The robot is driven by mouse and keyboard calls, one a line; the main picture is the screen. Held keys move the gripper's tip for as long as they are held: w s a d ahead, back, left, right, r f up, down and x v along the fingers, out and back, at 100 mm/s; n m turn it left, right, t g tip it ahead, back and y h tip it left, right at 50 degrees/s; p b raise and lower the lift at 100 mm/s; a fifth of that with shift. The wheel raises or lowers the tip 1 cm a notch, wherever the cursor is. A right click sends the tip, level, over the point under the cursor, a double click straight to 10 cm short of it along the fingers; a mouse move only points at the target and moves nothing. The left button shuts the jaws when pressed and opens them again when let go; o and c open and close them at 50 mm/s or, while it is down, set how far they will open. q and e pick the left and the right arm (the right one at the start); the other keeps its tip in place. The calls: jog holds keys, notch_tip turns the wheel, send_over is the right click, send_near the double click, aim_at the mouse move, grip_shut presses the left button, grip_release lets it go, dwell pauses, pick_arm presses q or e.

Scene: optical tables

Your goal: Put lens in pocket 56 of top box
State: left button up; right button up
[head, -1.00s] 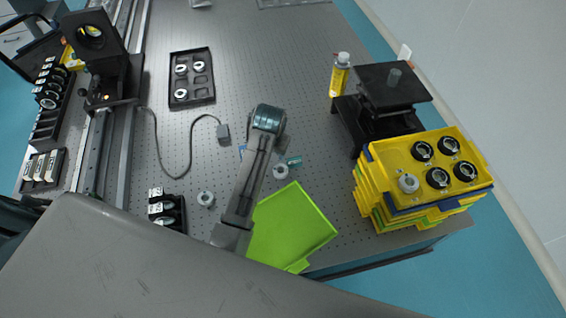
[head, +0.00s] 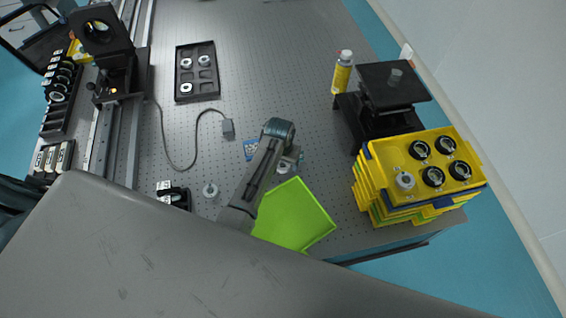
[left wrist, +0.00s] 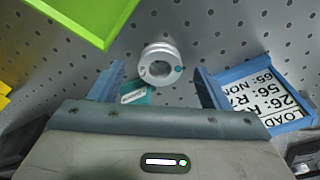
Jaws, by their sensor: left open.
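A grey ring-shaped lens (left wrist: 158,64) lies on the perforated table. In the left wrist view it is just ahead of and between the blue fingers of my left gripper (left wrist: 160,78), which is open and empty. In the head view this lens (head: 284,168) is partly hidden by my left gripper (head: 294,158). The top box (head: 398,150) is the yellow top of a stack at the right; it holds several dark-rimmed round parts and one pale grey one at its near left. Pocket numbers are not readable. My right gripper is not in view.
A green tray (head: 296,215) lies close to the lens. A blue-framed label card (left wrist: 272,95) is right of the fingers. Another grey ring (head: 210,190) lies left of my arm. A black stand (head: 392,85) and yellow bottle (head: 342,74) stand behind the boxes. The table centre is mostly clear.

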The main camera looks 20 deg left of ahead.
pick_arm(q)
jog(key=shift+w+f, duration=0.1)
jog(key=shift+f, duration=0.55)
jog(key=c, duration=1.1)
jog(key=shift+c, duration=0.2)
jog(key=shift+w+r, duration=0.1)
jog(key=shift+r, duration=0.05)
